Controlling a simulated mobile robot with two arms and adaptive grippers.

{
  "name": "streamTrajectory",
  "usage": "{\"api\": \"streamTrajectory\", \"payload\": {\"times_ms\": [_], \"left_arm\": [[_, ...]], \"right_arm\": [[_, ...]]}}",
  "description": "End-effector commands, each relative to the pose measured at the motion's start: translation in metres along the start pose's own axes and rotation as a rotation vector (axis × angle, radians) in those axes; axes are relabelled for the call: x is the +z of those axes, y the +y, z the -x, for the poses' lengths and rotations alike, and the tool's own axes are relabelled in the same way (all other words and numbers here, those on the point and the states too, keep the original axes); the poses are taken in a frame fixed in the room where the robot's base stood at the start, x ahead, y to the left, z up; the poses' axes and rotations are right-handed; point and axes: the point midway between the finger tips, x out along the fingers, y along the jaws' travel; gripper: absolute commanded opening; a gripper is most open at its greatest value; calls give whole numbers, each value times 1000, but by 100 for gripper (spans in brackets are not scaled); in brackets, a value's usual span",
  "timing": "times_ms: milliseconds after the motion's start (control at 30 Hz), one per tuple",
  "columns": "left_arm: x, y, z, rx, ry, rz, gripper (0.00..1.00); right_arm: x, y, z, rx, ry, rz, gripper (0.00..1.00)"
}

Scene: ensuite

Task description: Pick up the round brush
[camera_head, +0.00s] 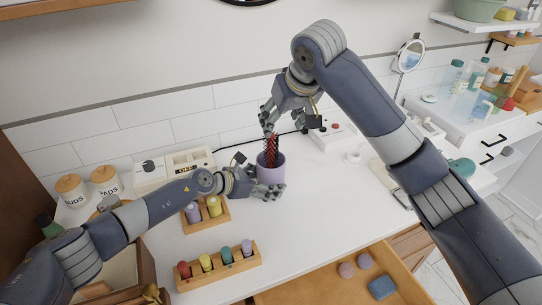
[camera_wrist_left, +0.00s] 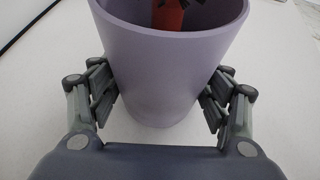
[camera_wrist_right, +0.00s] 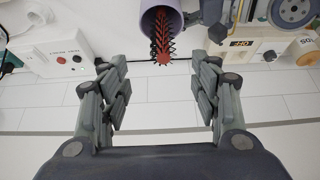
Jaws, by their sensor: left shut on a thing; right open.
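The round brush (camera_head: 271,150) is red with dark bristles and stands in a lilac cup (camera_head: 270,173) on the white counter. Its bristled end sticks up above the rim, and its lower part is hidden in the cup. My left gripper (camera_head: 279,190) is shut on the cup, with a finger on each side of it in the left wrist view (camera_wrist_left: 160,100). My right gripper (camera_head: 268,124) is open just above the brush. In the right wrist view the brush (camera_wrist_right: 161,45) lies beyond the fingers (camera_wrist_right: 160,90), not between them.
Wooden holders with colored bottles (camera_head: 217,265) stand in front of the left arm. A device with a display (camera_head: 175,168) and a white box with red knobs (camera_head: 335,127) stand along the wall. An open drawer (camera_head: 330,290) is at the front.

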Motion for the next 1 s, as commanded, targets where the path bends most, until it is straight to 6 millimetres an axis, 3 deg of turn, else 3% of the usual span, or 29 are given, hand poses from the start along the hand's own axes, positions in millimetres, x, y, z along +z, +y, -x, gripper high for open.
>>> {"api": "streamTrajectory", "payload": {"times_ms": [333, 1000], "left_arm": [[-3, -1, 0, -2, 5, 2, 58], [-3, -1, 0, -3, 5, 2, 58]], "right_arm": [[0, -4, -55, -1, -3, -7, 57], [-2, -4, -120, -2, -1, -6, 57]]}}
